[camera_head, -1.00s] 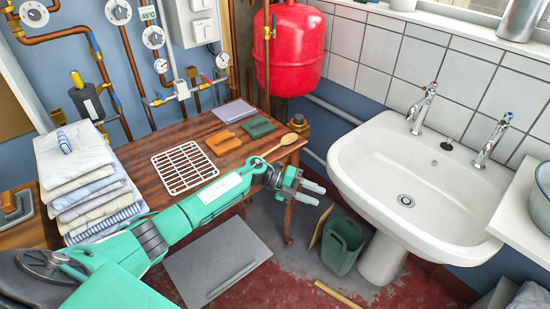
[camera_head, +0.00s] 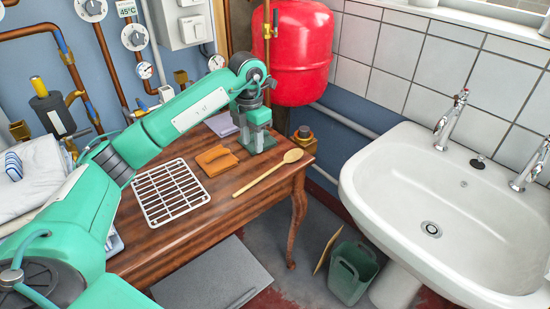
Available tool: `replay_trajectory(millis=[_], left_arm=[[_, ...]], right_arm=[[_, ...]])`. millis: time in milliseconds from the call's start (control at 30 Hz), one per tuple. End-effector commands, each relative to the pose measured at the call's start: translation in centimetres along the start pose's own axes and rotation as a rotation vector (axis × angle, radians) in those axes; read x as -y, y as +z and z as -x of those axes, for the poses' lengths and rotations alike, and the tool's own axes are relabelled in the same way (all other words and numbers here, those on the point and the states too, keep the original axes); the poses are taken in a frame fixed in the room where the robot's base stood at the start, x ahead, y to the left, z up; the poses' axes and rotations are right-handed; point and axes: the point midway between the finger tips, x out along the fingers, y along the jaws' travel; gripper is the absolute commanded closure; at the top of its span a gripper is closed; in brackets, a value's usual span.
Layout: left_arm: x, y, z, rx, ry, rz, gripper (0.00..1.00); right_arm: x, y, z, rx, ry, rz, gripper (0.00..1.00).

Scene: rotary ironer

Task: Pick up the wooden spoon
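The wooden spoon (camera_head: 262,177) lies on the brown wooden table near its right end. Its bowl points to the back right and its handle to the front left. My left gripper (camera_head: 253,146) points down behind the spoon, low over the table's back right part, apart from the spoon. It covers most of a dark green cloth-like item (camera_head: 269,143). Its fingers are small and seen against that item, so I cannot tell how far apart they are. My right gripper is not in view.
An orange-brown item (camera_head: 216,160) and a white wire rack (camera_head: 170,192) lie left of the spoon. Folded towels (camera_head: 30,180) sit at the far left. A red tank (camera_head: 291,55) and pipes stand behind the table. A white sink (camera_head: 440,200) is at the right.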

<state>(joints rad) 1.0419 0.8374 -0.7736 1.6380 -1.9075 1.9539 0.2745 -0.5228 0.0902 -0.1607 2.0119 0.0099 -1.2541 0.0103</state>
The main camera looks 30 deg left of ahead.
Motion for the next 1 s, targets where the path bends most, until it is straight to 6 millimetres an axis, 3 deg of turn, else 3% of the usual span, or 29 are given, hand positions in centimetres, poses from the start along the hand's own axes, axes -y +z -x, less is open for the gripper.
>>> replay_trajectory(millis=[167, 433, 767, 1000], left_arm=[[-0.1, -0.2, -1.8, -0.007, 0.01, 0.002, 0.62], [-0.1, -0.2, -6.9, -0.006, 0.008, 0.001, 0.62], [0.0, -0.1, -9.2, -0.003, 0.008, 0.002, 0.62], [0.4, -0.1, -12.7, -0.004, 0.007, 0.002, 0.62]], right_arm=[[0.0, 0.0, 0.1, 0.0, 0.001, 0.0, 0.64], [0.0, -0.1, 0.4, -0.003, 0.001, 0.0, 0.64], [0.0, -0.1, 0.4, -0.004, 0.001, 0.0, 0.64], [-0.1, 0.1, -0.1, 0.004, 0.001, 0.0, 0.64]])
